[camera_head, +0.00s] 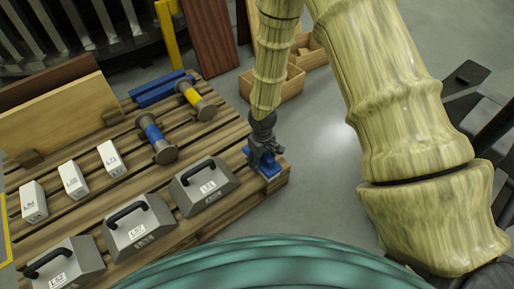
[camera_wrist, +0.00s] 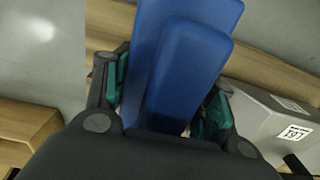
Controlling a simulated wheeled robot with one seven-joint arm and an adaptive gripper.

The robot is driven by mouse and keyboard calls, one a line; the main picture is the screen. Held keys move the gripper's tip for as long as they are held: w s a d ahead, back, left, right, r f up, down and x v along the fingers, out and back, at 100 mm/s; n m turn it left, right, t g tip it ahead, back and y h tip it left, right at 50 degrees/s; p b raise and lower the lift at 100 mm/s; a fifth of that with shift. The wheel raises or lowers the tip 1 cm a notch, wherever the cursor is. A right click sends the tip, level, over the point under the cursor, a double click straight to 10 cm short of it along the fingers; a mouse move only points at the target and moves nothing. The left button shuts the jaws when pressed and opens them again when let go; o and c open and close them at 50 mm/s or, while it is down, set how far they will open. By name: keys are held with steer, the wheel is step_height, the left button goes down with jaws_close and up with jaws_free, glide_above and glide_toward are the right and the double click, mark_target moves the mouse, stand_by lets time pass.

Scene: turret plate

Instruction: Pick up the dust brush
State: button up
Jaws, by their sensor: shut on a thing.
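My gripper (camera_head: 262,143) is at the right corner of the wooden pallet. It is shut on a blue thing, which I take to be the dust brush (camera_head: 267,165). In the wrist view, the brush (camera_wrist: 188,75) shows as two smooth blue blocks, one over the other, between the teal finger pads of my gripper (camera_wrist: 168,98). Its bristles are not visible. I cannot tell whether the brush still touches the pallet boards.
The pallet (camera_head: 205,232) bears grey handled weights (camera_head: 204,187), white blocks (camera_head: 111,159), two dumbbell-shaped gauges (camera_head: 157,140) and blue bars (camera_head: 161,89). Wooden boxes (camera_head: 274,84) stand on the floor behind my gripper. Floor right of the pallet is clear.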

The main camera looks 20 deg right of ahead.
mark_target(269, 168)
steer(key=s+r+p, duration=0.1)
steer(key=s+p, duration=0.2)
steer(key=s, duration=0.7)
steer(key=shift+d, duration=0.15)
steer(key=shift+s, duration=0.1)
